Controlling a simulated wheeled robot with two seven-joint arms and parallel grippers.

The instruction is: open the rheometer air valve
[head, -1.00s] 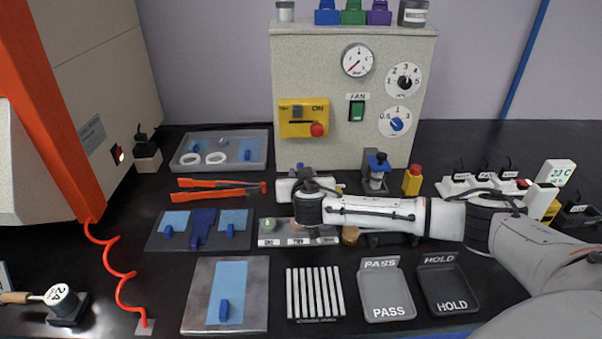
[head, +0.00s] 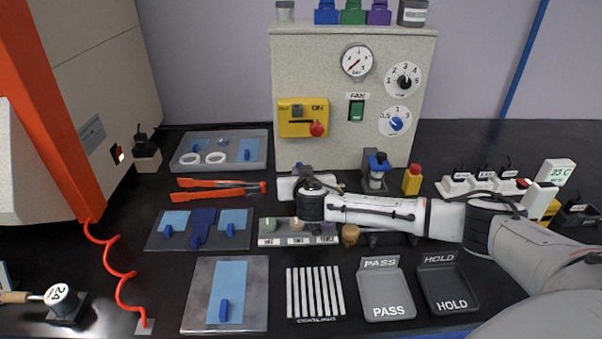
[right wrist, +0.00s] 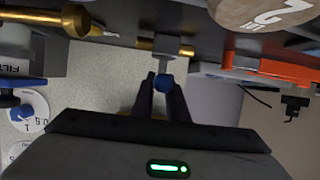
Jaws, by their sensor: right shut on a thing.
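The air valve's small blue knob (right wrist: 164,84) sits on a grey metal stem beside a brass fitting (right wrist: 75,20) in the right wrist view. My right gripper (right wrist: 162,92) has its two dark fingers on either side of this knob and is shut on it. In the head view my right arm reaches in from the right, with its wrist in front of the rheometer cabinet (head: 385,45). There, the wrist hides most of the valve and the fingers. The round pressure gauge (head: 357,61) on the cabinet has a red needle pointing down-left. My left gripper is not in view.
A yellow switch plate (head: 290,128) with a red knob is on the cabinet. Orange tongs (head: 215,183) lie to the left of my wrist. A blue-topped fitting (head: 376,163) and a red-topped yellow button (head: 412,180) stand to its right. PASS and HOLD trays (head: 450,302) lie in front.

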